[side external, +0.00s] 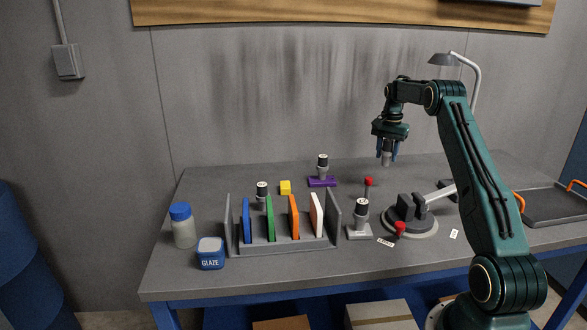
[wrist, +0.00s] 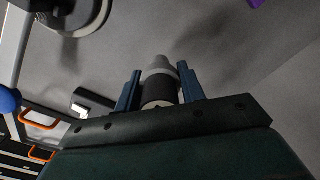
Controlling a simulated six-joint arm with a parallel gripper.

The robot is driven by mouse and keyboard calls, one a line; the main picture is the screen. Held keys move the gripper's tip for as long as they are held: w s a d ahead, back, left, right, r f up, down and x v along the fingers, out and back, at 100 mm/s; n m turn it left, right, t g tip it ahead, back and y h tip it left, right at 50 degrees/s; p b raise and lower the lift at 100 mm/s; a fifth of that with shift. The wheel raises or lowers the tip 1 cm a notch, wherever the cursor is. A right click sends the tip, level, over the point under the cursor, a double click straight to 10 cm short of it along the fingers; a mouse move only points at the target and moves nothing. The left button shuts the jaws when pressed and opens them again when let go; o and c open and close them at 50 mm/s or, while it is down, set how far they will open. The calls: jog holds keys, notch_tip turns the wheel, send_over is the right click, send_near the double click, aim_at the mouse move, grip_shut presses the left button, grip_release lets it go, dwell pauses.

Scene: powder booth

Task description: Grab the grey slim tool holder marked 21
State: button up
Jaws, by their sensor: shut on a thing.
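My gripper (side external: 387,150) is raised above the back of the bench, with its two blue fingers shut on a grey tool holder (side external: 386,158). The holder hangs nose down, clear of the bench. In the wrist view the held holder (wrist: 160,84) sits between the fingers, with a dark band and a tapered grey end; no number is readable on it. Other holders stand upright: one on a purple base (side external: 322,181), one on a grey base (side external: 361,215) and one behind the rack (side external: 262,190). Their markings are too small to read.
A grey rack (side external: 292,251) holds blue, green, orange and white plates. A blue-lidded jar (side external: 184,228), a glaze tub (side external: 210,254) and a yellow block (side external: 285,187) stand nearby. A round-based fixture (side external: 409,222) with red knobs and a dark tray (side external: 552,206) are to the right.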

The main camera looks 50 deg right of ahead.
notch_tip(320, 180, up, 10)
jog(key=shift+r, duration=0.1)
dwell(0.4)
dwell(0.5)
